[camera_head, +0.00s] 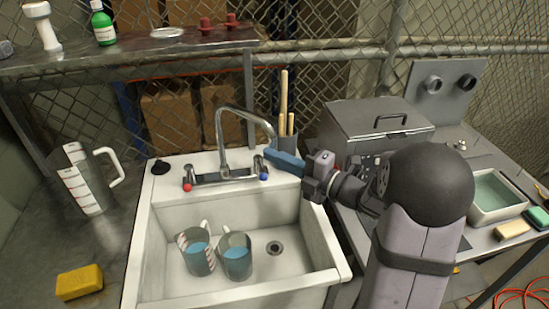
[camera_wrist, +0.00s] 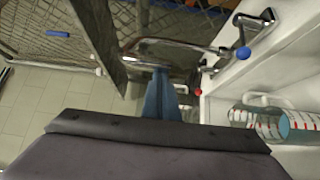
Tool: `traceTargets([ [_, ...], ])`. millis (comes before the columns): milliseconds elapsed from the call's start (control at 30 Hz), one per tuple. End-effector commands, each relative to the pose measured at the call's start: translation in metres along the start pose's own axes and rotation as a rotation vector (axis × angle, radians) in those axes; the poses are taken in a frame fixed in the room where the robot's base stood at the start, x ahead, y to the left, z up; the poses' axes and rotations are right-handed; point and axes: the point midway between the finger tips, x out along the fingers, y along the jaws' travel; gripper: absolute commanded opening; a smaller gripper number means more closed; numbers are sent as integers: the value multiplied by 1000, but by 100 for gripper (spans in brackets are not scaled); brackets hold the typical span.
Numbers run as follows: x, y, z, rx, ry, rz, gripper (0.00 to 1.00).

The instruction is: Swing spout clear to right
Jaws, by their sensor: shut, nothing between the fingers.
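The chrome spout (camera_head: 240,107) rises from the faucet base behind the white sink (camera_head: 142,240) and arches to the right. Its outlet hangs near the sink's back right. Red-marked (camera_head: 187,187) and blue-marked (camera_head: 263,176) tap handles flank the base. My gripper (camera_head: 268,154) is shut and empty, coming from the right with its blue fingertips at the spout's outlet end. In the wrist view the spout (camera_wrist: 185,45) crosses just beyond the shut blue fingers (camera_wrist: 160,85). I cannot tell whether they touch it.
A holder with wooden-handled tools (camera_head: 284,95) stands behind my fingers. A grey lidded box (camera_head: 375,125) is to the right. A large jug (camera_head: 82,185) and a yellow sponge (camera_head: 79,282) are left.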

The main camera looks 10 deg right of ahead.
Motion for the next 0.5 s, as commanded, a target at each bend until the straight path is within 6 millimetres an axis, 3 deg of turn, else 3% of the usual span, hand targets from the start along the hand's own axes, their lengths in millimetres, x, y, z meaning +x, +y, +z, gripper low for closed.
traceTargets([
  [233,3,-1,-12,-1,2,1,0],
  [500,11,-2,-42,-1,3,1,0],
])
